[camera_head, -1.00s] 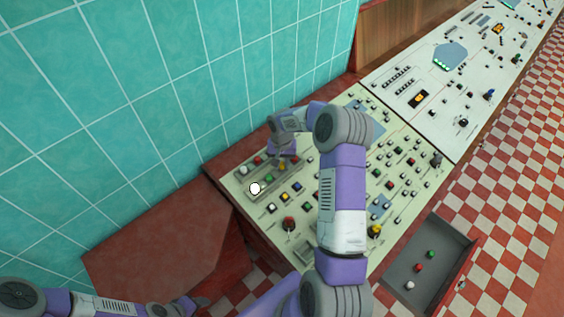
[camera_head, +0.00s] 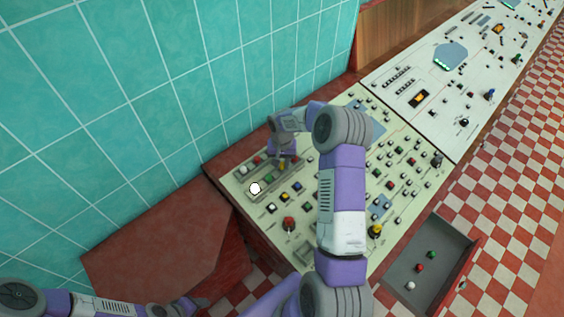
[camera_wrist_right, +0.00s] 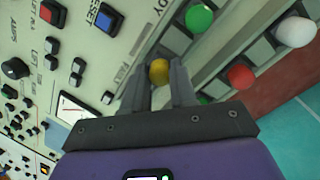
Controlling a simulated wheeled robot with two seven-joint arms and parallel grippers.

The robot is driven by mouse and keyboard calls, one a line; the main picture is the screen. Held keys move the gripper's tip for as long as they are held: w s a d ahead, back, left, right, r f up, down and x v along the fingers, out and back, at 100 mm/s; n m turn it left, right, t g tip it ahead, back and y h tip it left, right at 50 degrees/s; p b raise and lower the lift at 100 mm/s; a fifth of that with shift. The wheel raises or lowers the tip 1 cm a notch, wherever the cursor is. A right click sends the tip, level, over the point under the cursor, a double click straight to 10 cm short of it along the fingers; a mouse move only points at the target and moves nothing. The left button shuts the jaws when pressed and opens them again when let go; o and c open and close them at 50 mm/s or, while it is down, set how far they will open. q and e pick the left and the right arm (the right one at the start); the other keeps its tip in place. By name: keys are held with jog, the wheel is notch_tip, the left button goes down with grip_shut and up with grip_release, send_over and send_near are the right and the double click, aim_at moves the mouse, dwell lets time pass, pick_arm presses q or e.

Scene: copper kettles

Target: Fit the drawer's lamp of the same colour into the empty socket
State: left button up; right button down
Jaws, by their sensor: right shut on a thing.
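My right gripper (camera_head: 284,160) is shut on a yellow lamp (camera_wrist_right: 159,72) at the lamp rack on the near console. Whether the lamp sits fully in a socket cannot be told. Next to it in its row is a green lamp (camera_wrist_right: 200,18); it also shows in the head view (camera_head: 268,178). The row ends in a bright white lamp (camera_head: 255,188). The row behind has a white lamp (camera_wrist_right: 295,30) and a red lamp (camera_wrist_right: 240,75). The open drawer (camera_head: 400,262) holds green, red and white lamps. No empty socket shows clearly. My left gripper (camera_head: 188,305) is low at left, its jaws unclear.
The console (camera_head: 350,215) carries many buttons and knobs, including a large red one (camera_head: 289,222). A red-brown desk (camera_head: 165,245) stands at left. The tiled wall (camera_head: 200,80) rises behind the rack. Checkered floor lies open at right.

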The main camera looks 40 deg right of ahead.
jog(key=shift+f+b, duration=0.55)
jog(key=shift+f, duration=0.15)
jog(key=c, duration=0.8)
grip_release()
jog(key=shift+r, duration=0.1)
jog(key=shift+r+p, duration=2.3)
jog(key=shift+r, duration=1.65)
